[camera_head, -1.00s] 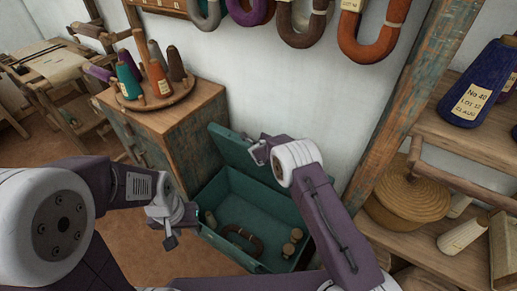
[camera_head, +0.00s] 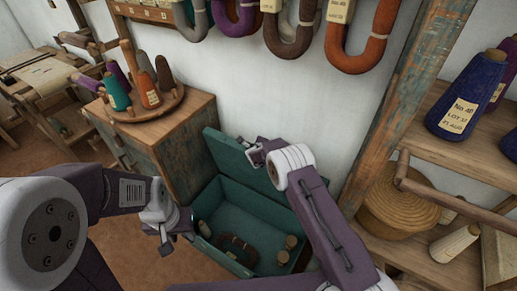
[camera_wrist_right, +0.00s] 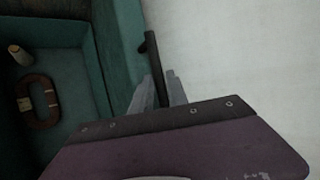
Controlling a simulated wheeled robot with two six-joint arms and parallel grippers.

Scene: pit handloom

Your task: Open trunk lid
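The teal trunk (camera_head: 205,245) stands on the floor with its inside showing. Its lid (camera_head: 228,158) is raised and leans back near the wall. My right gripper (camera_head: 257,152) is at the lid's upper edge. In the right wrist view, its grey fingers (camera_wrist_right: 162,92) are shut on a dark rod-like handle (camera_wrist_right: 151,45) beside the teal lid. The handle's lower end is hidden behind the gripper. My left gripper (camera_head: 176,243) hangs near the trunk's left front corner, its fingers seeming apart and empty.
In the trunk lie a brown ring-shaped skein (camera_wrist_right: 39,102) and small spools (camera_head: 287,249). A wooden cabinet (camera_head: 185,145) with cones stands left of the trunk. A wooden post (camera_head: 400,105) and a shelf with a basket (camera_head: 400,203) are right.

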